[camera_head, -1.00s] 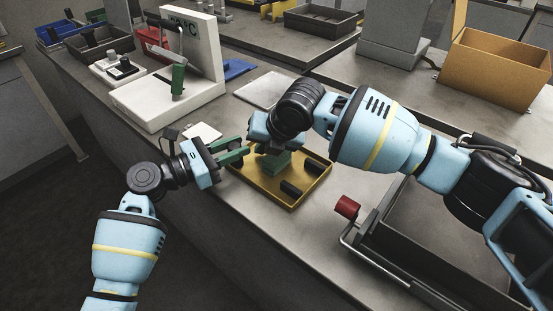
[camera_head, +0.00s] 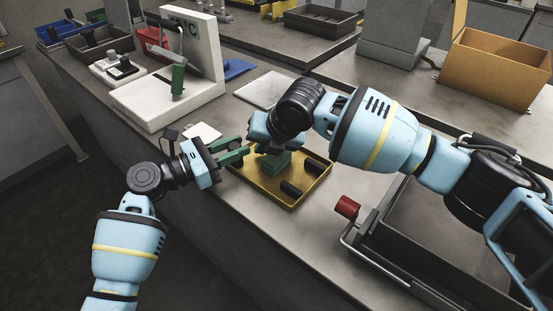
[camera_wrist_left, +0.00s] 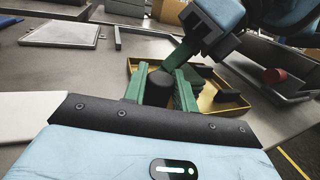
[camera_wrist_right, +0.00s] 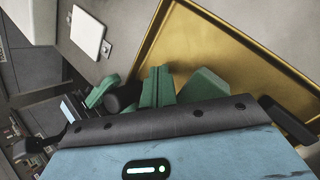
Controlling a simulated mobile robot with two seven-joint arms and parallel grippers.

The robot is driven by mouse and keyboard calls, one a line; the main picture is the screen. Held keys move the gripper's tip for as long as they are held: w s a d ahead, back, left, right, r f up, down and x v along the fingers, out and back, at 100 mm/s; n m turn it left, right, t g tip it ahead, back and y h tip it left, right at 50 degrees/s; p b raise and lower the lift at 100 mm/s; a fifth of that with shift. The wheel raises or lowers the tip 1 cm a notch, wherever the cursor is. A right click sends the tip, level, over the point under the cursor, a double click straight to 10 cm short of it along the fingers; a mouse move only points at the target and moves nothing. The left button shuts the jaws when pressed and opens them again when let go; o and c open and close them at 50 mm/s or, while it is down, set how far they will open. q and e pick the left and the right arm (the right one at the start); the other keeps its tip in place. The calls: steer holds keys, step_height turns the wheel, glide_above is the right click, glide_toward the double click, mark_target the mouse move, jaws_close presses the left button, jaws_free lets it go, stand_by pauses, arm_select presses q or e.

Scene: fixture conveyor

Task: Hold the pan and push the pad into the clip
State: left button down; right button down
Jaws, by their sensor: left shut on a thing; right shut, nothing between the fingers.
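The pan is a shallow gold tray (camera_head: 295,205) on the bench, also seen in the left wrist view (camera_wrist_left: 222,104) and right wrist view (camera_wrist_right: 205,35). My left gripper (camera_head: 240,150) is at its left side, its green fingers shut on a black round handle (camera_wrist_left: 160,86). A green block (camera_head: 275,165), perhaps the clip, stands in the pan; it also shows in the right wrist view (camera_wrist_right: 203,86). Black pads (camera_head: 292,188) lie in the pan. My right gripper (camera_wrist_right: 157,86) is shut and empty, pointing down beside the block. Whether its tips touch anything is hidden.
A white fixture (camera_head: 170,98) with a green-handled lever stands at the back left. A dark tray (camera_head: 405,235) and a red cylinder (camera_head: 347,207) are at the right. A cardboard box (camera_head: 492,70) is farther back. The bench in front of the pan is clear.

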mark_target(283, 161)
arm_select(q)
steer(key=shift+f, duration=0.2)
arm_select(e)
steer(key=shift+s+d, duration=0.1)
steer(key=shift+s+d, duration=2.25)
arm_select(q)
steer(key=shift+a, duration=0.2)
arm_select(e)
steer(key=shift+s+d, duration=0.1)
steer(key=shift+s, duration=0.1)
